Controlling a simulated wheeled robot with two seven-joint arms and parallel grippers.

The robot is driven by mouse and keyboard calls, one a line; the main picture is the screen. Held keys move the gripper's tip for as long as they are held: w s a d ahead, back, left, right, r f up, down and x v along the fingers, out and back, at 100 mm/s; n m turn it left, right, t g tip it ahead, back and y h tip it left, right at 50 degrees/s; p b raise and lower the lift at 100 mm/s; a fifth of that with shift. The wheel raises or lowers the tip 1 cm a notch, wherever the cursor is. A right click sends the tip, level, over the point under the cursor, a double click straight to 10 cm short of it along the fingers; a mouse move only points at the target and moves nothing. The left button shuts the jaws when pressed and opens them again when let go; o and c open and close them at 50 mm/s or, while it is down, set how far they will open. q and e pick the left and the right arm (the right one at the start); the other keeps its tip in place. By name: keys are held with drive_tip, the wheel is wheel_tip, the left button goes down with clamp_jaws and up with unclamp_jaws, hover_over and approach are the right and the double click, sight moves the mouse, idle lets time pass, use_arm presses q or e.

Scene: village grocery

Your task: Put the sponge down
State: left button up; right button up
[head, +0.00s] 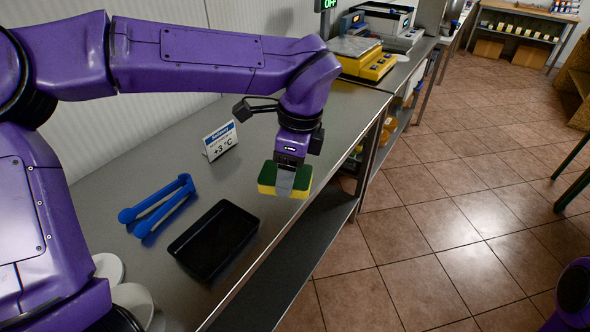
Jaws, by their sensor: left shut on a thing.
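A sponge (267,179), yellow with a dark green top, is in the jaws of my left gripper (286,186). The gripper points down and is shut on the sponge. The sponge appears at the front edge of the steel counter (190,151), to the right of and behind a black tray. I cannot tell whether it touches the counter. At the lower right edge a purple part of mine shows, but my right gripper is not in view.
The empty black tray (179,246) lies near the counter's front edge. Blue tongs (157,208) lie left of it, and a small +3 °C sign (220,140) stands behind. White dishes (134,296) are at the lower left. A yellow scale (369,66) stands farther along.

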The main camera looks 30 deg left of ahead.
use_arm(q)
drive_tip(key=w+a+f+p, duration=0.1)
drive_tip(key=w+a+f, duration=0.1)
drive_tip(key=w+f, duration=0.1)
drive_tip(key=w+a+f+p, duration=0.2)
drive_tip(key=w+f, duration=0.1)
drive_tip(key=w, duration=0.1)
drive_tip(key=w+a+f+p, duration=0.1)
drive_tip(key=w+f+p, duration=0.1)
drive_tip(key=w+f, duration=0.1)
drive_tip(key=shift+w+a, duration=0.4)
drive_tip(key=shift+w, duration=0.3)
drive_tip(key=f, duration=0.3)
drive_tip(key=shift+w+a+f+p, duration=0.1)
drive_tip(key=shift+w+f+p, duration=0.15)
drive_tip(key=shift+p, duration=0.1)
drive_tip(key=shift+f, duration=0.1)
drive_tip(key=shift+s, duration=0.1)
drive_tip(key=shift+f, duration=0.15)
drive_tip(key=o, duration=1.4)
